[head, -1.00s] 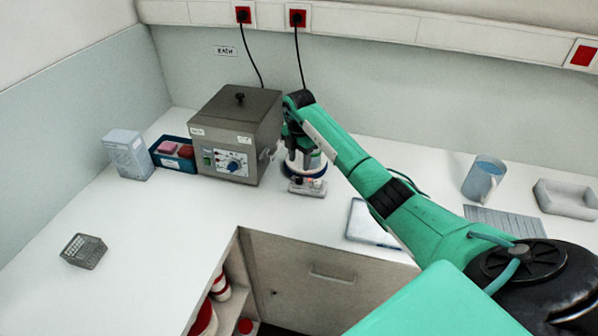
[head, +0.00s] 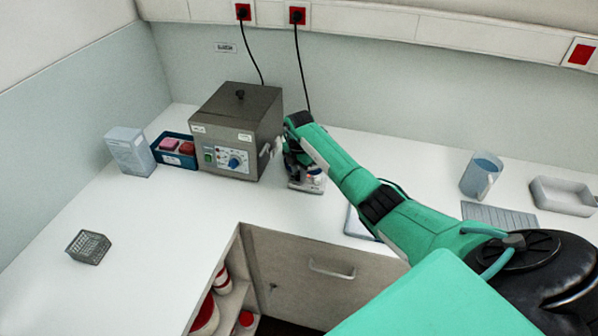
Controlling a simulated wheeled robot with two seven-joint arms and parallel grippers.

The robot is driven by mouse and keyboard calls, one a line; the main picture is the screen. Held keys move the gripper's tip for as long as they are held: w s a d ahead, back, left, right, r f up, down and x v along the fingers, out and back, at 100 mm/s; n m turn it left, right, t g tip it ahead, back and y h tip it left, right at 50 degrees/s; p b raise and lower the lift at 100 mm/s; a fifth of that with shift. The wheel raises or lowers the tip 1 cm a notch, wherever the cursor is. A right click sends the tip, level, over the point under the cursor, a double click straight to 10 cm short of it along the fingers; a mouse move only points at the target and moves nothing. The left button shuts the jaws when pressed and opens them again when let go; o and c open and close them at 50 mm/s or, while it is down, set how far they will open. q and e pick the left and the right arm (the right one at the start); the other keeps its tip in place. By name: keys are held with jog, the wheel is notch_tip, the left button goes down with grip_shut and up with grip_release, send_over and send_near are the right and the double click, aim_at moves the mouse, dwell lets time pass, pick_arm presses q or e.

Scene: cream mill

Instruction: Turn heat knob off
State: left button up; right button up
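The heat knob is the blue dial (head: 234,163) on the lower front panel of a grey metal bath (head: 262,118) with a dark lid. A green switch sits left of the knob. My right gripper (head: 270,148) is small and pale at the bath's front right edge, to the right of the knob and apart from it in the picture. Its fingers are too small to tell whether they are open or shut. Which way the knob's pointer faces is too small to read. My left gripper is not in view.
A blue tray (head: 186,163) with pink and red blocks and a white box (head: 130,151) stand left of the bath. A small instrument (head: 308,183) is partly hidden behind my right arm. A wire basket (head: 88,247) is at left; the counter before the bath is clear.

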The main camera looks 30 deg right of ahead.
jog(key=shift+d+f+n+b, duration=0.1)
jog(key=shift+n+b, duration=0.55)
jog(key=shift+n, duration=0.05)
jog(key=shift+n+b, duration=0.45)
jog(key=shift+n, duration=0.45)
jog(key=o, duration=1)
jog(key=shift+c, duration=0.2)
jog(key=shift+r, duration=0.2)
notch_tip(320, 180, up, 14)
jog(key=b, duration=0.4)
jog(key=shift+f, duration=0.15)
